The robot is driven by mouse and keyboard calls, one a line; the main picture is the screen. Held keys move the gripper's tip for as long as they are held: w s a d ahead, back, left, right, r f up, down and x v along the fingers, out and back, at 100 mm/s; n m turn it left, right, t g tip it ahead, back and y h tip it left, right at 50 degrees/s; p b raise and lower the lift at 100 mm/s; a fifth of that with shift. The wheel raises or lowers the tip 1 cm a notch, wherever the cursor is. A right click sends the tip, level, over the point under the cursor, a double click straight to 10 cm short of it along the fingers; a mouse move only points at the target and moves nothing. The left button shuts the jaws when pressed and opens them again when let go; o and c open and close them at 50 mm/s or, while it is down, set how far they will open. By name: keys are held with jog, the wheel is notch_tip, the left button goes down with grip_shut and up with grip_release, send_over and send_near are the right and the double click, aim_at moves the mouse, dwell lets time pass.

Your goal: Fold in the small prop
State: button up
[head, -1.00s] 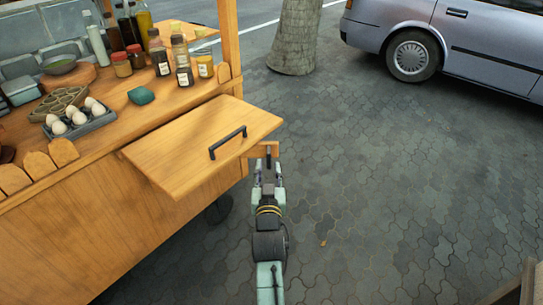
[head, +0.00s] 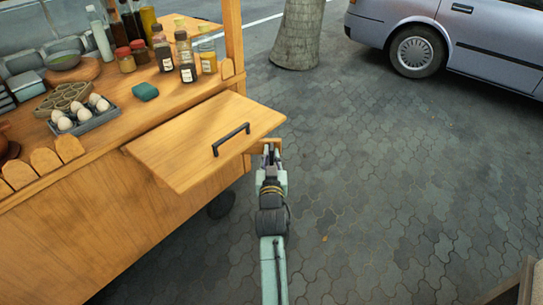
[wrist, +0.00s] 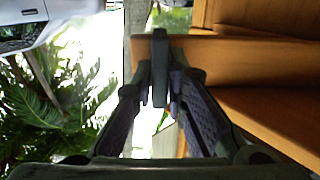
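The small prop (head: 267,145) is a short wooden bar sticking out from under the outer right corner of the raised wooden shelf flap (head: 180,130). It also shows in the wrist view (wrist: 200,52), running right from a dark upright handle (wrist: 160,68). My gripper (head: 271,158) is at the prop's free end, below the flap's corner. In the wrist view, my gripper (wrist: 162,92) has its fingers apart, on either side of the handle, with narrow gaps. I see no firm contact. The flap has a black pull handle (head: 231,139) and stands level.
The wooden cart counter (head: 110,140) holds bottles, spice jars (head: 188,68), a teal block (head: 145,91) and an egg tray (head: 88,117). A tree trunk (head: 297,35) and a parked car (head: 455,35) stand behind. The paving (head: 390,170) to the right is clear.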

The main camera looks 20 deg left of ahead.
grip_shut()
jog(key=shift+w, duration=0.1)
dwell(0.3)
